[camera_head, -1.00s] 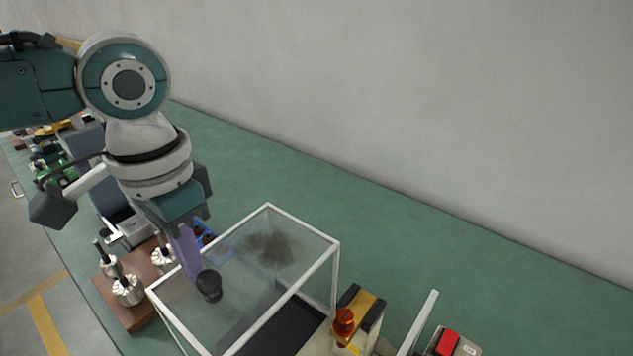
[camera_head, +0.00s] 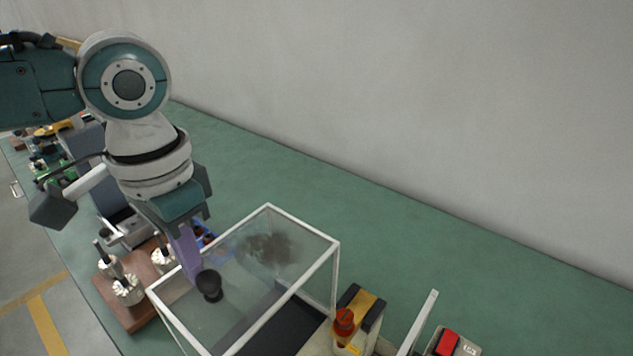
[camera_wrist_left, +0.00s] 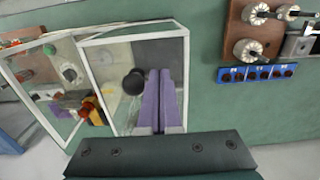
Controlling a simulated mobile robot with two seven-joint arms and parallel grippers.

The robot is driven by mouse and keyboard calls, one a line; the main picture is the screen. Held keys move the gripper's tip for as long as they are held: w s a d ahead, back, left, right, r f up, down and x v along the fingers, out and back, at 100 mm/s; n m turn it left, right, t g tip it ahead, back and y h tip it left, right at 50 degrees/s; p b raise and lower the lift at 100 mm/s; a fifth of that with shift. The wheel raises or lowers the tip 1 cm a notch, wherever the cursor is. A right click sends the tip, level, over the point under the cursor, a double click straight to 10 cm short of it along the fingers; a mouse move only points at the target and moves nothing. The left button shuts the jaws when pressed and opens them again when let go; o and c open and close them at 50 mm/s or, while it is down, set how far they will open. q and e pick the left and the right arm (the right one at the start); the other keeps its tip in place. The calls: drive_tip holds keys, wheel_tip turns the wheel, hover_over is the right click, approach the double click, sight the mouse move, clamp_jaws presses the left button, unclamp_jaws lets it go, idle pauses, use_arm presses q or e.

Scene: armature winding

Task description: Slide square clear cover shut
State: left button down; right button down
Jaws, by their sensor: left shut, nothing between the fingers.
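The square clear cover (camera_head: 268,206) is a transparent box with a white frame, standing on the green bench. A round black knob (camera_head: 209,285) is on its near-left side. My left gripper (camera_head: 192,280) points down with its purple fingers shut and empty, right beside the knob on its left. In the left wrist view the shut purple fingers (camera_wrist_left: 160,100) lie just right of the black knob (camera_wrist_left: 134,83), over the framed clear panel (camera_wrist_left: 110,60). I cannot tell whether they touch the knob. My right gripper is not in view.
A wooden block with metal armatures (camera_head: 128,290) stands left of the cover, and a blue strip (camera_head: 216,238) lies behind it. An orange-red beacon (camera_head: 344,322) and a red button box (camera_head: 447,342) are at the right. The back of the bench (camera_head: 300,180) is clear.

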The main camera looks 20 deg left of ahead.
use_arm(q)
drive_tip(key=shift+s+d+r+p, duration=0.1)
drive_tip(key=shift+s+d+p, duration=0.1)
drive_tip(key=shift+d+p, duration=0.2)
drive_tip(key=shift+s+d+r+p, duration=0.15)
drive_tip(key=shift+d+p, duration=0.15)
drive_tip(key=shift+d, duration=0.15)
drive_tip(key=shift+s+d+f+p, duration=0.1)
drive_tip(key=shift+s+d+p, duration=0.2)
drive_tip(key=shift+d, duration=0.3)
drive_tip(key=shift+s+d+p, duration=0.25)
drive_tip(key=shift+d+p, duration=0.2)
drive_tip(key=shift+d, duration=0.2)
drive_tip(key=shift+s+d+f+p, duration=0.1)
drive_tip(key=shift+s+d+p, duration=0.2)
drive_tip(key=shift+d, duration=0.3)
drive_tip(key=shift+s+d+p, duration=0.3)
drive_tip(key=shift+d+p, duration=0.05)
drive_tip(key=shift+d, duration=0.45)
drive_tip(key=shift+s+d+p, duration=0.35)
drive_tip(key=shift+d, duration=0.5)
drive_tip(key=shift+s+d+p, duration=0.3)
drive_tip(key=shift+d+p, duration=0.05)
drive_tip(key=shift+d, duration=0.45)
drive_tip(key=p, duration=1)
approach(260, 323)
drive_tip(key=s+d, duration=0.1)
drive_tip(key=s, duration=0.1)
drive_tip(key=shift+w+r+b, duration=0.25)
drive_tip(key=shift+r+b, duration=0.1)
